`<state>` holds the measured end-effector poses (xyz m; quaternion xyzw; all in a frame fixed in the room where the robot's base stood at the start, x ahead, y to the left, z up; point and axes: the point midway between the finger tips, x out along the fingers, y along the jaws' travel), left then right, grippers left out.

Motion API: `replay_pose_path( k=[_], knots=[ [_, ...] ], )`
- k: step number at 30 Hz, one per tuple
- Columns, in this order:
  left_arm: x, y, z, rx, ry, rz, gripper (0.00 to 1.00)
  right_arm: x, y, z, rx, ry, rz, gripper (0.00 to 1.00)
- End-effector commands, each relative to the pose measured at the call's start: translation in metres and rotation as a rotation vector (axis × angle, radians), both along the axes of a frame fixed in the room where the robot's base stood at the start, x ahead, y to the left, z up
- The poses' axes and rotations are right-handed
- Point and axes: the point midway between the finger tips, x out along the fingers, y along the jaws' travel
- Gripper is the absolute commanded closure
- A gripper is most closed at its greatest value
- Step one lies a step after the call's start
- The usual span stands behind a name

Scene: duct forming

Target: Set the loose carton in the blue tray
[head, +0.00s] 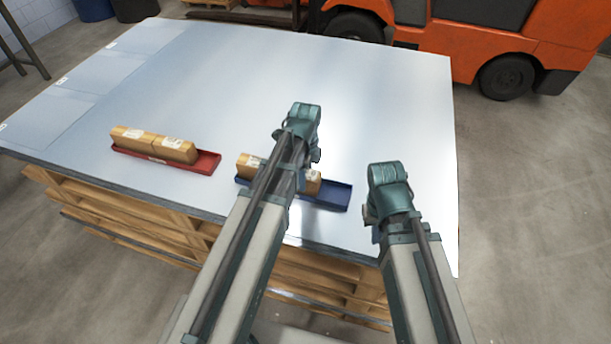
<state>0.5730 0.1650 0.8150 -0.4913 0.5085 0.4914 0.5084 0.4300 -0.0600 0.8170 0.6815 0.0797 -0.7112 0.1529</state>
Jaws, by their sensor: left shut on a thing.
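The blue tray (333,196) lies on the metal sheet near its front edge, partly hidden behind my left arm. A tan carton (247,163) shows at its left end. Tan carton surface (313,183) also shows right of the arm, over the tray's middle; I cannot tell whether it rests on the tray floor. My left gripper (316,156) is over the tray, shut on this carton, with its fingertips mostly hidden by the arm. My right gripper (370,215) is right of the tray; its fingers are hidden behind its wrist.
A red tray (207,163) with tan cartons (154,143) lies to the left. The metal sheet (370,90) is clear behind the trays. It rests on wooden pallets (150,225). An orange forklift (500,45) stands behind at right.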

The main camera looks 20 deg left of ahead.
Motion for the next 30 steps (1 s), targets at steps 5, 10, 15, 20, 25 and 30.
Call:
replay_pose_path(
  k=[5, 10, 15, 20, 25, 30],
  knots=[
    [0.000, 0.000, 0.000, 0.000, 0.000, 0.000, 1.00, 0.000, 0.000, 0.000, 0.000, 0.000, 0.000, 1.00],
    [0.000, 0.000, 0.000, 0.000, 0.000, 0.000, 0.16, 0.000, 0.000, 0.000, 0.000, 0.000, 0.000, 1.00],
    [0.000, 0.000, 0.000, 0.000, 0.000, 0.000, 0.03, 0.000, 0.000, 0.000, 0.000, 0.000, 0.000, 1.00],
    [0.000, 0.000, 0.000, 0.000, 0.000, 0.000, 0.03, 0.000, 0.000, 0.000, 0.000, 0.000, 0.000, 1.00],
    [0.000, 0.000, 0.004, 0.000, 0.000, 0.000, 0.03, 0.000, 0.000, 0.004, 0.000, 0.000, 0.000, 1.00],
    [0.000, 0.000, 0.016, 0.000, 0.000, 0.000, 0.03, 0.000, 0.000, 0.016, 0.000, 0.000, 0.000, 1.00]
  ],
)
